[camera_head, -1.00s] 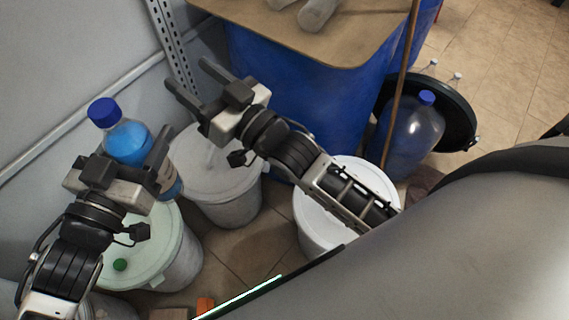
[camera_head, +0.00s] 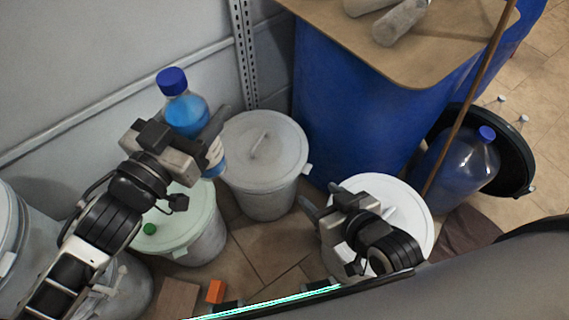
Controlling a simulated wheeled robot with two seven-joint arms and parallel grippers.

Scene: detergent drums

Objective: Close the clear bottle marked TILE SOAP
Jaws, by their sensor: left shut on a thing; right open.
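A clear bottle (camera_head: 187,112) with blue liquid and a blue cap (camera_head: 172,81) stands upright above the pale green drum. Its label (camera_head: 216,156) is partly hidden and I cannot read it. The blue cap sits on the bottle's top; I cannot tell how tightly. My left gripper (camera_head: 194,122) is shut around the bottle's body, with one finger visible on its right side. A small green cap (camera_head: 149,229) lies on the pale green drum's lid (camera_head: 172,212). My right gripper (camera_head: 320,203) is open and empty, low beside the white drum (camera_head: 413,212).
A grey lidded drum (camera_head: 262,150) stands between the grippers. A large blue drum (camera_head: 345,95) with a board (camera_head: 440,50) on top fills the back. A big blue bottle (camera_head: 462,163) leans by a black tub at right. An orange block (camera_head: 216,291) lies on the floor.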

